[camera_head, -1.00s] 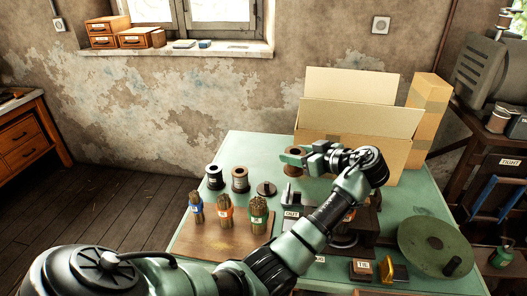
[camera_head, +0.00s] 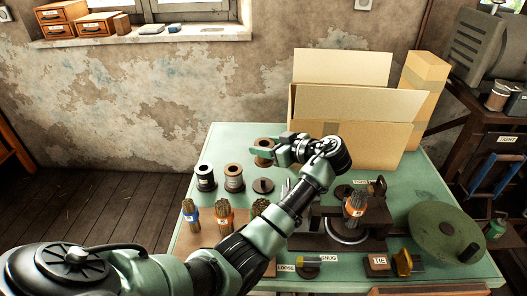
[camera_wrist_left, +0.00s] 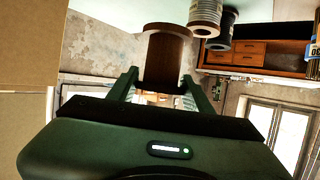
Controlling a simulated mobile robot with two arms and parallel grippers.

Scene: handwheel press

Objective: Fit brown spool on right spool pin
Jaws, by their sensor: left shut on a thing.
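My left gripper (camera_head: 285,151) is shut on the brown spool (camera_head: 264,152) and holds it upright above the table. In the left wrist view the spool (camera_wrist_left: 166,62) sits between the two fingers (camera_wrist_left: 158,88). A low dark round base with a short stub (camera_head: 263,185), apparently the right spool pin, stands bare on the table. It is at the right end of a row with a black spool (camera_head: 205,178) and a brown-rimmed grey spool (camera_head: 234,178). The held spool appears straight above or behind it in the head view; its exact height is unclear. My right gripper is not in view.
An open cardboard box (camera_head: 350,105) stands right of the gripper at the back. Bundles with blue (camera_head: 191,215) and orange (camera_head: 224,217) bands stand in front. A press with another bundle and a green handwheel (camera_head: 446,232) are at right. The green table's back left is clear.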

